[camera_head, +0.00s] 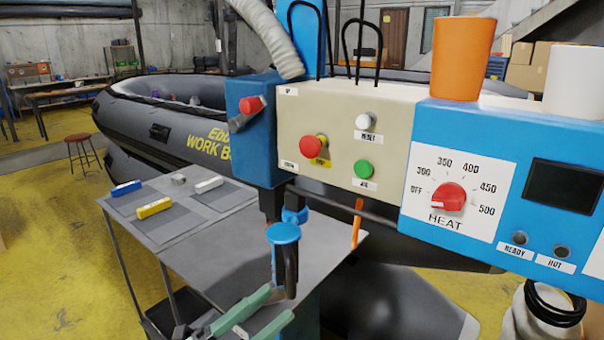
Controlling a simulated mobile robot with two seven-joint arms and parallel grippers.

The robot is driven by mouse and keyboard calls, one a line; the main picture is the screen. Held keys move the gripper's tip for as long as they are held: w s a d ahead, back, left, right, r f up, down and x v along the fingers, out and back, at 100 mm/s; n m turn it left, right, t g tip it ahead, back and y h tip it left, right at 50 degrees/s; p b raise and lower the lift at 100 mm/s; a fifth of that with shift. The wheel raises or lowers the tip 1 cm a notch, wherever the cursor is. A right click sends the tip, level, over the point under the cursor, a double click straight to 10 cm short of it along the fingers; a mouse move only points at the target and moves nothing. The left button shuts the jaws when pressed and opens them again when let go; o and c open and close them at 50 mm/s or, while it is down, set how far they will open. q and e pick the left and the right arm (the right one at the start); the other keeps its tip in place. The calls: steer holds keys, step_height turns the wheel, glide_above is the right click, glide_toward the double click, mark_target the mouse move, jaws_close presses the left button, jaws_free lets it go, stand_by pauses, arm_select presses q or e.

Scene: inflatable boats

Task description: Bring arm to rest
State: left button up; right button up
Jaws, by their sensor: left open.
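My left gripper (279,304) comes in at the bottom, left of centre. Its two green fingers are spread apart with nothing seen between them. The fingertips appear close to the lower end of a dark upright part with a blue round cap (283,233); I cannot tell whether they touch it. This part is under the blue housing at the left end of the machine. Most of my left arm is out of view. My right gripper is not in view.
The machine's beige panel (340,110) has red, white and green buttons. The blue heat box (465,150) carries an orange cup (462,58) and a white cup (575,82). A grey table (180,232) holds small coloured blocks. A grey boat (150,125) lies behind.

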arm_select(q)
steer(key=w+a+f+n+t+y, duration=0.2)
steer(key=a+f+n+t+y, duration=0.35)
steer(key=f+n+y, duration=0.6)
steer(key=s+a+f+n+g+y+p, duration=0.1)
steer(key=s+a+f+n+g+y, duration=0.2)
steer(key=s+f+n, duration=0.4)
steer(key=s+a+f+n+g+y, duration=0.3)
steer(key=s+f+n+g, duration=0.2)
steer(key=s+f, duration=0.5)
step_height(320, 180, down, 6)
steer(key=shift+s+f+n+p, duration=0.15)
steer(key=shift+n+p, duration=0.2)
steer(key=shift+n, duration=0.6)
